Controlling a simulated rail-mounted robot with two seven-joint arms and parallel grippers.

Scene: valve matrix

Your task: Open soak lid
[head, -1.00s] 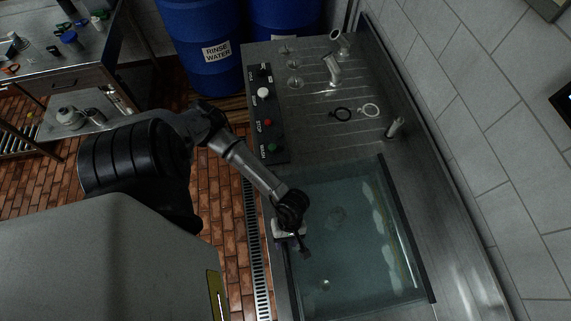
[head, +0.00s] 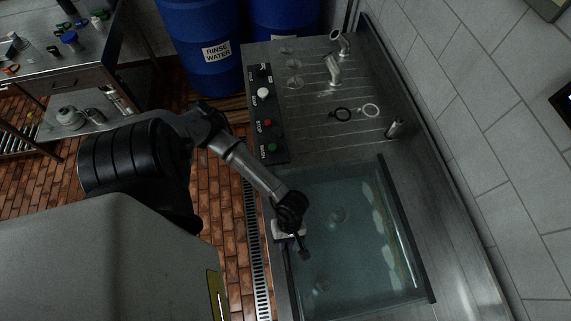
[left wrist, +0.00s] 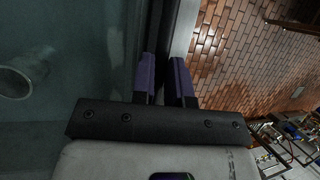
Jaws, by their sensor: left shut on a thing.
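The soak tank (head: 345,262) is the blue-green basin of liquid at the lower right in the head view. A clear lid seems to cover it, with a dark bar (head: 406,232) along its right side. My left gripper (head: 292,235) is at the tank's left edge. In the left wrist view its two purple fingers (left wrist: 165,70) are shut on a dark bar (left wrist: 168,40) along the lid's left side. The lid looks flat; I cannot tell if it is slightly raised. My right gripper is not in view.
A control panel (head: 267,115) with buttons lies behind the tank, near taps (head: 333,70) and two rings (head: 355,112). A tiled wall (head: 500,150) stands to the right. Blue barrels (head: 200,40) stand at the back. Brick floor (head: 225,200) lies left.

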